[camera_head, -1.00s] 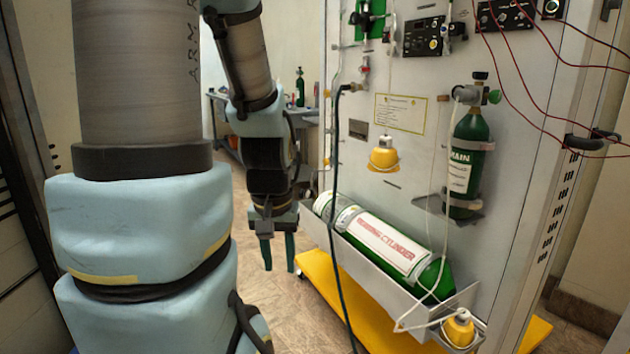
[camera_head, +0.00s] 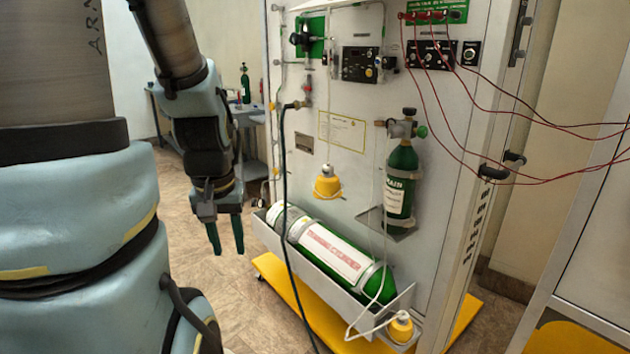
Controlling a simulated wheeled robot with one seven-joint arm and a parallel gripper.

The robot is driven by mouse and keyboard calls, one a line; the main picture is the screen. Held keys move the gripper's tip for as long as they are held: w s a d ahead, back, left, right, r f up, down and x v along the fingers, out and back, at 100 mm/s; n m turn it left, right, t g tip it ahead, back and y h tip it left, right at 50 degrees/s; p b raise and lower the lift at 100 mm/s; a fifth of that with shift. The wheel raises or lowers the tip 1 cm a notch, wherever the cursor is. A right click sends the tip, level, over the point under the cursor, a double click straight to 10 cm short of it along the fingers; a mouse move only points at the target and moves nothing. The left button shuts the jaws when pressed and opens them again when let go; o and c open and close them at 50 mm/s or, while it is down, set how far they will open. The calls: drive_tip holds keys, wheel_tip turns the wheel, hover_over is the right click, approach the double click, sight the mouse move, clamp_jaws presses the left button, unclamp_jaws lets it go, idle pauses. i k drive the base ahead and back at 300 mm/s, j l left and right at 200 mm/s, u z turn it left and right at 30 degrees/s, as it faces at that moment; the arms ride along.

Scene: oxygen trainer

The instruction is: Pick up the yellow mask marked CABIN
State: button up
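Two yellow masks are in view, and I cannot read a CABIN mark on either. One yellow mask (camera_head: 327,186) hangs on the upright panel, left of the small green cylinder. The other yellow mask (camera_head: 401,328) sits in a small holder at the lower right end of the cylinder trough, with a pale tube running to it. My gripper (camera_head: 228,248) points down, its two dark green fingers apart with nothing between them. It is left of the panel, apart from both masks.
A large green cylinder (camera_head: 335,255) lies in a grey trough (camera_head: 330,287) above a yellow base (camera_head: 300,301). A small green cylinder (camera_head: 401,185) stands on a bracket. A dark hose (camera_head: 285,210) hangs before the trough; red wires (camera_head: 470,150) loop at right. Floor (camera_head: 205,272) at left is clear.

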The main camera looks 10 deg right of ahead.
sight(328, 187)
drive_tip(key=l+u, duration=0.1)
drive_tip(key=u, duration=0.3)
drive_tip(key=l+u, duration=0.1)
drive_tip(key=u, duration=0.7)
drive_tip(key=k+l+u, duration=0.1)
drive_tip(key=u, duration=0.3)
drive_tip(key=k+l, duration=0.35)
drive_tip(key=k+l+u, duration=0.1)
drive_tip(key=k+l, duration=0.2)
drive_tip(key=l, duration=0.2)
